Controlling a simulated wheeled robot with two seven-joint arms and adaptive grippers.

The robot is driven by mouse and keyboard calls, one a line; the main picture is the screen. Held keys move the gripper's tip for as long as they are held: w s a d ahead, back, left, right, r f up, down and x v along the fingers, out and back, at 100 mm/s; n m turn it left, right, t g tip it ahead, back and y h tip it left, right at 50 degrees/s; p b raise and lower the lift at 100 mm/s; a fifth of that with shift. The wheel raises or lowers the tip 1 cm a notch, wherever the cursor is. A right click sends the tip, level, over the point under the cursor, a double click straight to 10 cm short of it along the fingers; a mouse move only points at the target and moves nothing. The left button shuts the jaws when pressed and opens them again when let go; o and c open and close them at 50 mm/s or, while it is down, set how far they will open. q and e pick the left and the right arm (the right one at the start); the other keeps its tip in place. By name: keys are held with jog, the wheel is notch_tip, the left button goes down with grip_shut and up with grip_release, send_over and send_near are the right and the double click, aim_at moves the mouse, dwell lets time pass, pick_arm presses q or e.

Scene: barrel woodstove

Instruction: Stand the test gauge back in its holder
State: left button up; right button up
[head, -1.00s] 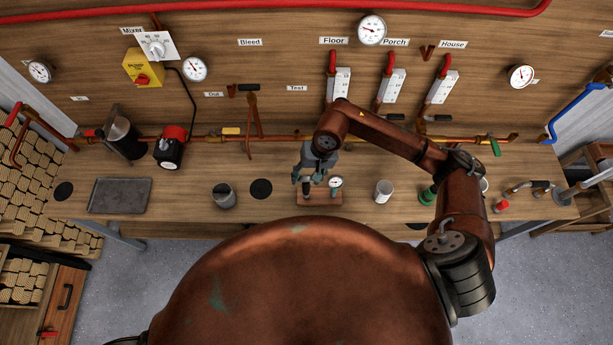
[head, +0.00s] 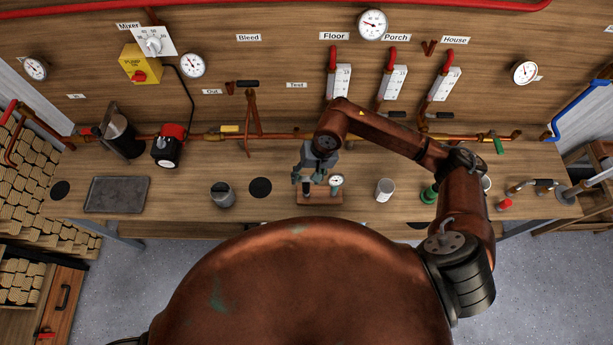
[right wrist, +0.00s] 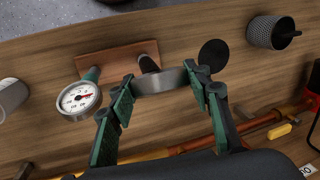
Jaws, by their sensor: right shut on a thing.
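My right gripper (right wrist: 160,92) is shut on a round, grey-rimmed gauge (right wrist: 162,81), seen edge-on between the two green-padded fingers. Its dark stem (right wrist: 149,63) points to the right end of the wooden holder (right wrist: 115,55) in the right wrist view. I cannot tell whether the stem is seated in the holder. A second gauge (right wrist: 78,98), white-faced with a teal stem, stands at the holder's other end. In the head view my right gripper (head: 306,177) is over the left part of the holder (head: 322,198), and the teal gauge (head: 336,181) stands at its right. My left gripper is not in view.
A dark mesh cup (head: 222,195) and a black disc (head: 260,187) lie left of the holder. A white cup (head: 385,190) stands to its right. A grey tray (head: 117,194) is farther left. Copper pipework (head: 290,135) runs along the back of the bench.

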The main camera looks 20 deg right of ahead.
jog(key=shift+f, duration=0.2)
jog(key=o, duration=1.6)
jog(key=shift+o, duration=0.2)
jog(key=shift+r, duration=0.15)
jog(key=shift+v, duration=2.9)
jog(key=v, duration=1.2)
